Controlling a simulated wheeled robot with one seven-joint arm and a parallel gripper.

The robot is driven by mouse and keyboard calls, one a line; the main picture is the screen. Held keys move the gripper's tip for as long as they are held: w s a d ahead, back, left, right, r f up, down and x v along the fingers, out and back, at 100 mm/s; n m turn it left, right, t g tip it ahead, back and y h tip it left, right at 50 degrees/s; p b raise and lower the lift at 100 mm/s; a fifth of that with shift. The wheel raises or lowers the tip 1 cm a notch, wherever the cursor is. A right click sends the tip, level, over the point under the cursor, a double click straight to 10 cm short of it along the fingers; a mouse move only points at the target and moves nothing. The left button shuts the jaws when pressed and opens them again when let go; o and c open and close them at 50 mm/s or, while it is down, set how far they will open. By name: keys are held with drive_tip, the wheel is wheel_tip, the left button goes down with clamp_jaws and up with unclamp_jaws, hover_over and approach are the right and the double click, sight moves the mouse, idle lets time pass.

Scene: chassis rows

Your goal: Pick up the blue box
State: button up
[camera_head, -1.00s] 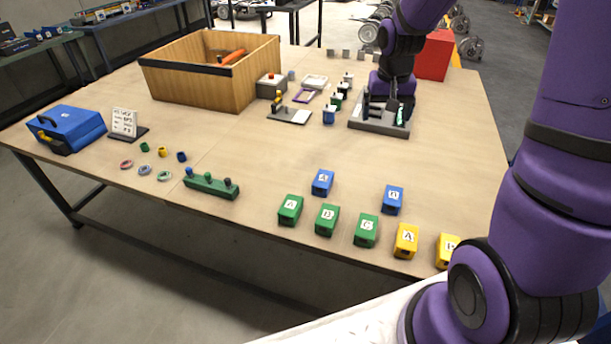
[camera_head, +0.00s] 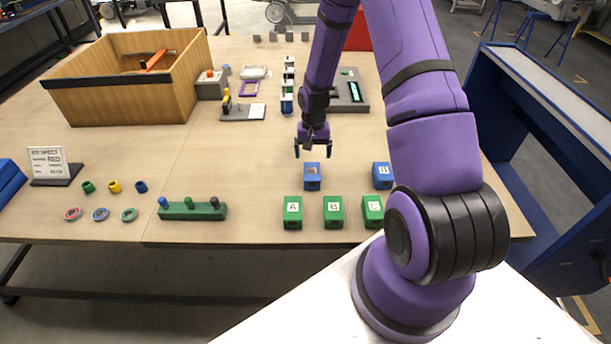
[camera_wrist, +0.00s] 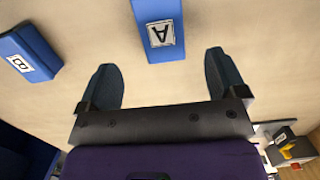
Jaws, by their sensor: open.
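Two small blue boxes are on the wooden table. The box labelled A (camera_head: 312,181) is behind the green boxes, and the box labelled B (camera_head: 382,178) is to its right. My gripper (camera_head: 312,150) is open and empty, pointing down just behind and above blue box A. In the wrist view, blue box A (camera_wrist: 153,18) lies ahead of the gap between the open fingers (camera_wrist: 162,62), apart from both. Blue box B (camera_wrist: 25,50) is at the left there. A blue case (camera_head: 8,180) also shows partly at the left edge of the head view.
Green boxes A (camera_head: 292,213), B (camera_head: 333,213) and C (camera_head: 372,212) stand near the front edge. A green peg block (camera_head: 192,212) is to their left. A wooden crate (camera_head: 125,105) stands at the back left. The table behind the blue boxes is mostly clear.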

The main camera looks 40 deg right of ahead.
sight(312, 170)
drive_tip(key=shift+s+a+f, duration=0.15)
drive_tip(key=shift+f, duration=1.45)
drive_tip(key=shift+s+a+f, duration=0.1)
drive_tip(key=shift+f, duration=1.55)
drive_tip(key=shift+s+a+f, duration=0.15)
drive_tip(key=shift+f, duration=1.45)
drive_tip(key=shift+f, duration=0.25)
drive_tip(key=c, duration=1.4)
drive_tip(key=shift+c, duration=1.1)
drive_tip(key=shift+r, duration=0.1)
